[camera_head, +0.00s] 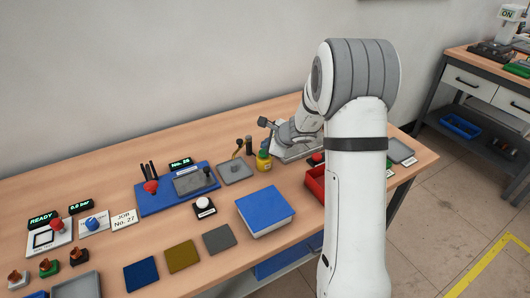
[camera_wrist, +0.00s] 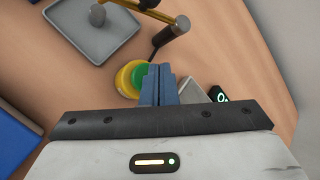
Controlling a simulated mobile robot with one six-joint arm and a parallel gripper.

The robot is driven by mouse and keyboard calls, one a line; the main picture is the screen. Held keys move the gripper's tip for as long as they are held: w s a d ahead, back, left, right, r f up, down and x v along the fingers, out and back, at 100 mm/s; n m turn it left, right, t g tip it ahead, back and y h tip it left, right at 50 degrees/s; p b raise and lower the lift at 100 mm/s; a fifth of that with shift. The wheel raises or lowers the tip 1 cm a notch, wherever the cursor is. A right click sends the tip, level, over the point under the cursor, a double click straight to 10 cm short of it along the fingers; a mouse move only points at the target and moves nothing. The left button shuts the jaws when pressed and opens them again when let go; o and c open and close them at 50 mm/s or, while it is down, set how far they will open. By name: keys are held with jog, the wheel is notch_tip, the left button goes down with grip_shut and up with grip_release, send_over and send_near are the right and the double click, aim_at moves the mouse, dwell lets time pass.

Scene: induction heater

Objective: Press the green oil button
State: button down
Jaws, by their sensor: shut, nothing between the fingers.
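The green oil button (camera_wrist: 139,75) shows in the wrist view as a round green cap on a yellow base (camera_wrist: 124,80). My gripper (camera_wrist: 158,70) has its blue fingers together, with nothing between them. The fingertips overlap the right side of the green cap in that view and hide part of it. I cannot tell whether they touch it. In the head view the yellow base (camera_head: 263,162) stands near the back of the bench, just left of my wrist. The fingertips are hard to make out there.
A grey tray (camera_wrist: 75,42) lies left of the button, with a brass bar (camera_wrist: 160,14) and a dark-handled part (camera_wrist: 164,38) close behind. A small display (camera_wrist: 217,95) is at right. A blue box (camera_head: 265,207) and red bin (camera_head: 314,185) stand nearer the bench front.

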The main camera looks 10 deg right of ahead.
jog(key=shift+f+b, duration=0.4)
jog(key=shift+b, duration=0.05)
jog(key=shift+f+b, duration=0.45)
jog(key=shift+b, duration=0.15)
dwell(0.6)
jog(key=shift+r, duration=0.1)
dwell(0.3)
jog(key=shift+r+p, duration=0.65)
jog(key=shift+r, duration=0.15)
jog(key=shift+r+p, duration=1.9)
jog(key=shift+r, duration=0.6)
